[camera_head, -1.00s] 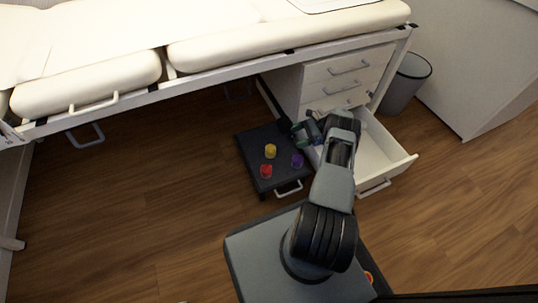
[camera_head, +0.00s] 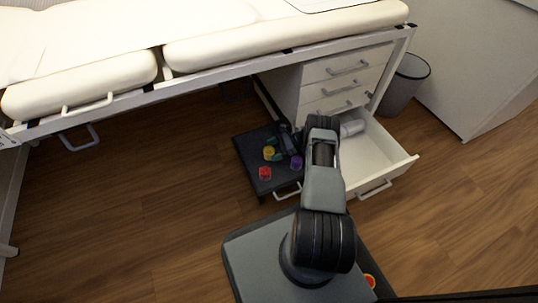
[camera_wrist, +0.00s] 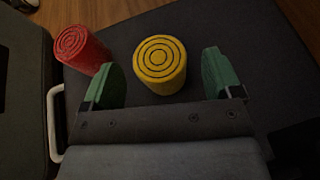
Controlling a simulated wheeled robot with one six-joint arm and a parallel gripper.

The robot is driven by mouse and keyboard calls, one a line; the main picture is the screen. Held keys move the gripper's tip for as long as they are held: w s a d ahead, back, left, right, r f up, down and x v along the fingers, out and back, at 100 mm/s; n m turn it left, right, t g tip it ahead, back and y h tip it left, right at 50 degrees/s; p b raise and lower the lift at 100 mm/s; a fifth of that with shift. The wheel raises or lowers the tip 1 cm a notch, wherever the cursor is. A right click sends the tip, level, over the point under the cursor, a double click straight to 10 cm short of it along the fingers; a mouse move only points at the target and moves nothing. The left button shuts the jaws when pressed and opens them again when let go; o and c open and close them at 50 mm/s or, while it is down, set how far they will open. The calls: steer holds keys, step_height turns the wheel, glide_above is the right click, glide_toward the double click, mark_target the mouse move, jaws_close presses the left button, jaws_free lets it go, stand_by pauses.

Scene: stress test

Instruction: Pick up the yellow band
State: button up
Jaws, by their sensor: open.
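The yellow band (camera_head: 268,153) is a short roll standing on the dark step stool (camera_head: 246,152). In the wrist view the yellow band (camera_wrist: 160,64) shows its ringed top, between and slightly beyond the two green fingertips. My gripper (camera_wrist: 164,76) is open, with a finger on each side of the yellow band and nothing held. In the head view my gripper (camera_head: 276,148) is over the stool, partly hidden by my arm. The red band (camera_wrist: 82,50) stands left of the yellow one, close to the left finger. It also shows in the head view (camera_head: 265,173).
A purple band (camera_head: 296,162) stands on the stool's right side, close to my arm. An open white drawer (camera_head: 375,165) lies right of the stool, with a pale object inside. The padded couch (camera_head: 280,45) is behind. A grey bin (camera_head: 405,82) stands at the right.

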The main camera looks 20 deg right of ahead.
steer(key=shift+x, duration=1.2)
steer(key=c, duration=1)
